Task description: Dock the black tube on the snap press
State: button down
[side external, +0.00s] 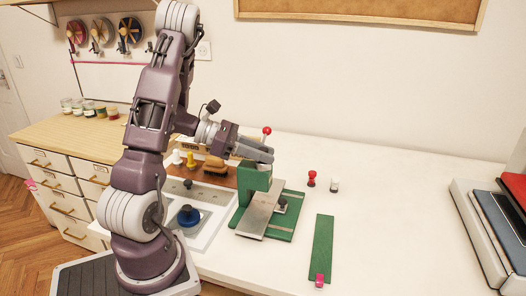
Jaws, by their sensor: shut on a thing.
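The snap press (256,180) is a green body with a grey sloping plate. It stands on a green base in the middle of the white table. A lever with a red ball (266,131) shows above it. My gripper (268,155) is at the top of the press, fingers pointing right and slightly down. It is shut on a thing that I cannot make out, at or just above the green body. I cannot tell whether it touches the press. A small dark piece (281,203) is at the right of the sloping plate. I cannot say for sure which dark thing is the black tube.
A red piece (312,178) and a white piece (335,185) stand right of the press. A green strip (321,245) lies at the front, with a pink piece on its end. A white tray with a blue knob (188,216) is at left. The table's right middle is clear.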

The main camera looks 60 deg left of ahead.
jog(key=c, duration=1.5)
grip_release()
jog(key=shift+o, duration=0.2)
jog(key=v, duration=1.1)
jog(key=shift+f, duration=0.1)
